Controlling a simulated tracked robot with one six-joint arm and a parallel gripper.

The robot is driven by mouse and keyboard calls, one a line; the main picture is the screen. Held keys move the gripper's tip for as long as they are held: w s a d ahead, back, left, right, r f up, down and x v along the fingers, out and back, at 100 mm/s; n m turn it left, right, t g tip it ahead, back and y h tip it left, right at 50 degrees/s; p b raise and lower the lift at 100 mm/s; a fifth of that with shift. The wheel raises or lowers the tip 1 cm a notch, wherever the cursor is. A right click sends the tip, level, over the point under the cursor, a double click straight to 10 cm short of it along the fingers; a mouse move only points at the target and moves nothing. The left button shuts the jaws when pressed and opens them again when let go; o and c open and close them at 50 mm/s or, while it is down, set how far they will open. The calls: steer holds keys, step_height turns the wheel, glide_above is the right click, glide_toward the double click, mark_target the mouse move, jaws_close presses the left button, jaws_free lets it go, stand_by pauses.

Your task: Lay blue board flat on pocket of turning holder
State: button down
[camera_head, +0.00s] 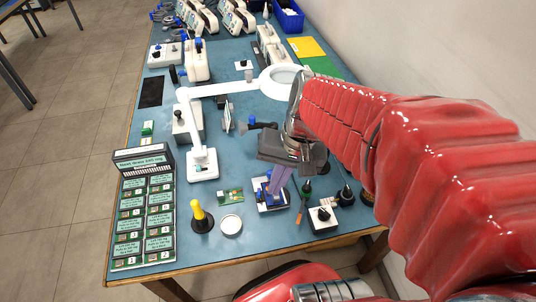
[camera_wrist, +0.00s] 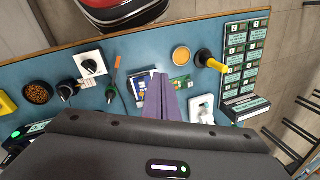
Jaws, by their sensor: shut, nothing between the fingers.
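My gripper (camera_head: 275,190) reaches down over the front of the blue table, its purple fingers shut together and empty; it also shows in the wrist view (camera_wrist: 160,77). A small white and blue fixture (camera_head: 264,203) stands at the fingertips and is partly hidden by them; it shows in the wrist view too (camera_wrist: 140,84). It may be the turning holder, and I cannot tell whether its blue part is the blue board. A small green circuit board (camera_head: 230,196) lies flat just left of it. Whether the fingertips touch the fixture is unclear.
A rack of labelled compartments (camera_head: 145,215) stands at the front left. A yellow-handled tool (camera_head: 201,216) and a round tin (camera_head: 231,225) are near the front edge. A white box with a black knob (camera_head: 323,216) is right. The magnifier lamp (camera_head: 202,165) stands behind.

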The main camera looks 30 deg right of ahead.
steer(key=d+f+m+t+y, duration=0.2)
steer(key=d+f+m+y, duration=0.1)
steer(key=d+f+m, duration=0.2)
steer(key=s+d+f+m+t+y, duration=0.1)
steer(key=d+f+m+t+y, duration=0.1)
steer(key=d+f+m, duration=0.3)
steer(key=d+f+m+t+y, duration=0.3)
steer(key=d+f+m, duration=0.2)
steer(key=d+m, duration=0.2)
steer(key=shift+s+f+m+y, duration=0.15)
steer(key=shift+f+m+y, duration=0.15)
steer(key=shift+m, duration=0.8)
steer(key=shift+a, duration=0.1)
